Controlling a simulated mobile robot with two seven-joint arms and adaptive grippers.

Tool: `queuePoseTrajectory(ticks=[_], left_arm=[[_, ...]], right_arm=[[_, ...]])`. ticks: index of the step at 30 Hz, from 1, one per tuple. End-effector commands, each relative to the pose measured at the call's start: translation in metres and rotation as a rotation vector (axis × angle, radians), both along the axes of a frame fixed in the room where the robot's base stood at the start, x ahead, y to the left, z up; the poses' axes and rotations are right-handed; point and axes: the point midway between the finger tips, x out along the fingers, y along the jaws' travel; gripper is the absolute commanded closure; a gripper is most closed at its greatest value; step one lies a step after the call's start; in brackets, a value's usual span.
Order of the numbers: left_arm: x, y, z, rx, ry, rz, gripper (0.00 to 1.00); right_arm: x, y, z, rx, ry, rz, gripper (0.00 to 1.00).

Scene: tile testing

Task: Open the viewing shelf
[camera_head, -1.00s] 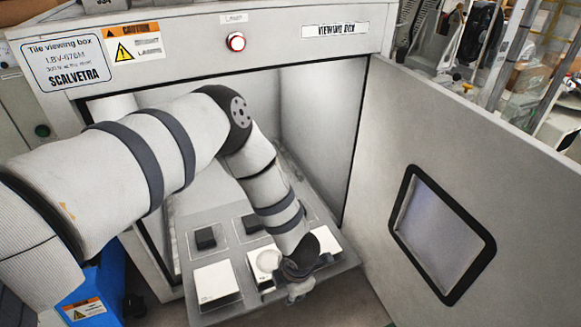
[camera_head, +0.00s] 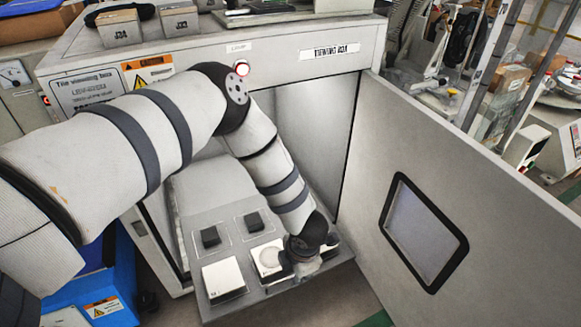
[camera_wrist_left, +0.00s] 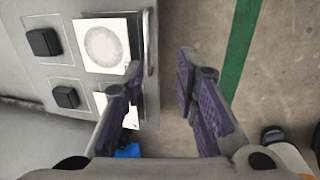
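The viewing shelf (camera_head: 238,308) stands pulled out of the front of the viewing box (camera_head: 290,40). It carries white square tiles (camera_head: 223,278), one with a round disc (camera_head: 268,257), and black blocks (camera_head: 210,237). My left gripper (camera_head: 300,268) is at the shelf's front edge. The left wrist view shows the gripper (camera_wrist_left: 160,75) open, one finger over the shelf side and the other over the floor. A thin handle bar (camera_wrist_left: 150,45) on the shelf edge lies just beyond the fingertips; contact is not clear. My right gripper is out of view.
The box's large door (camera_head: 350,215), with a dark-framed window (camera_head: 424,232), stands open to the right of the shelf. A blue container (camera_head: 95,290) stands at lower left. Small boxes (camera_head: 119,28) sit on top of the viewing box. Floor (camera_wrist_left: 215,30) in front of the shelf is clear.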

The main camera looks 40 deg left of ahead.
Motion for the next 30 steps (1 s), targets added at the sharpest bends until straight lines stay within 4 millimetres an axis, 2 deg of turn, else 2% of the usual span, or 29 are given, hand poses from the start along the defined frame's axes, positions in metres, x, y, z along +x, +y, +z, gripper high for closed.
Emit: queuePoseTrajectory(ticks=[1,12,30], left_arm=[[0.0,-0.001,0.008,0.0,-0.003,-0.001,0.73],[-0.002,-0.007,0.037,-0.001,-0.002,0.0,0.73],[-0.003,-0.008,0.041,-0.001,-0.001,0.0,0.73]], right_arm=[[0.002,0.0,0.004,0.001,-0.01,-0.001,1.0],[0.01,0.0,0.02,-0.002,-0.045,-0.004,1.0],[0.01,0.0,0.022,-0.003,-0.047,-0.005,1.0]])
